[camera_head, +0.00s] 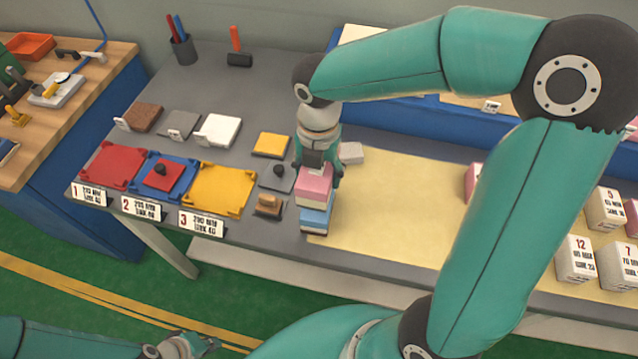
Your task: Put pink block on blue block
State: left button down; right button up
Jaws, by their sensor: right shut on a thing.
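The pink block (314,186) has a pale lower layer and is between the fingers of my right gripper (318,172), which reaches down from above. The blue block (316,217) is directly below it, at the left edge of the cream mat. The two blocks line up closely, and no clear gap shows between them; I cannot tell whether the pink block's weight rests on the blue one. My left gripper (195,346) is low at the bottom left, over the green floor and away from the blocks. Its fingers are too small to read.
Red (112,166), blue (150,189) and yellow (218,190) trays lie left of the blocks. A small brown-topped block (268,205) and a grey knobbed plate (277,178) are close by. The cream mat (410,205) has free room; numbered white boxes (577,258) stand at right.

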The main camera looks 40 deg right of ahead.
jog(key=shift+f, duration=2.45)
jog(key=o, duration=1)
jog(key=shift+f, duration=0.1)
notch_tip(320, 180, up, 12)
jog(key=shift+r, duration=0.15)
